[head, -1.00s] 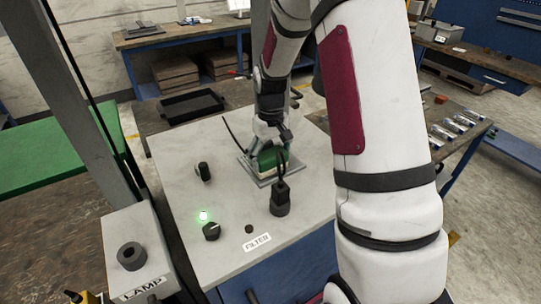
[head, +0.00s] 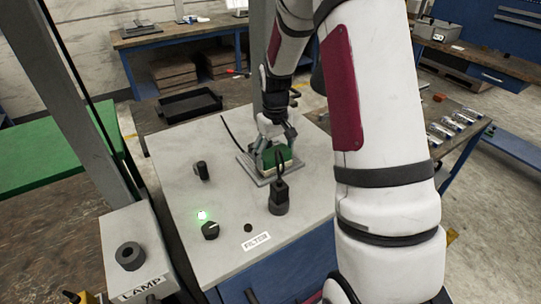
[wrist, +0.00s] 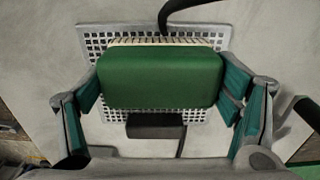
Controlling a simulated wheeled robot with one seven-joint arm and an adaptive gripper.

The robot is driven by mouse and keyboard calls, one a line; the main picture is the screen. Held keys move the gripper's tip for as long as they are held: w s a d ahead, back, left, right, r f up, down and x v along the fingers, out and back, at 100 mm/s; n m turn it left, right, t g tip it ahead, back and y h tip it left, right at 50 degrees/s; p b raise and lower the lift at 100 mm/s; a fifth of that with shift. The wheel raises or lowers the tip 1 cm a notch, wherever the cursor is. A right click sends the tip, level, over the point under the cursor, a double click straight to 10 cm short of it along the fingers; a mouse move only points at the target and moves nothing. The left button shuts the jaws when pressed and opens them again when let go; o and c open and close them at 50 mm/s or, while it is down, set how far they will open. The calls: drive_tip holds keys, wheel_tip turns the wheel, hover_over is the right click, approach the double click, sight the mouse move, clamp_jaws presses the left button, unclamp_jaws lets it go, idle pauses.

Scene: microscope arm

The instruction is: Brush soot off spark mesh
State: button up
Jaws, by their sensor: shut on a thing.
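My gripper (head: 274,140) is shut on a green brush (head: 287,158) with pale bristles. The wrist view shows the brush's green back (wrist: 160,80) between the two teal-padded fingers, with the bristle edge along its far side. The spark mesh (wrist: 92,42) is a pale square grid of holes under the brush, on the light grey cabinet top. In the head view the mesh's frame (head: 247,168) shows beside the brush. The brush covers the middle of the mesh. I cannot tell whether the bristles touch it, and no soot stands out.
A black post (head: 279,197) with a cable loop stands on the cabinet top (head: 180,165) just in front of the mesh. Black knobs, a lit green lamp (head: 202,215) and a FILTER label (head: 256,241) lie nearer. A grey LAMP box (head: 140,250) stands at left.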

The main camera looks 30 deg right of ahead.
sight(283, 148)
drive_tip(key=shift+d, duration=0.35)
drive_tip(key=shift+d, duration=0.1)
drive_tip(key=shift+d, duration=1.15)
drive_tip(key=shift+a, duration=0.1)
drive_tip(key=shift+a, duration=1.15)
drive_tip(key=shift+a, duration=0.15)
drive_tip(key=shift+a, duration=1.1)
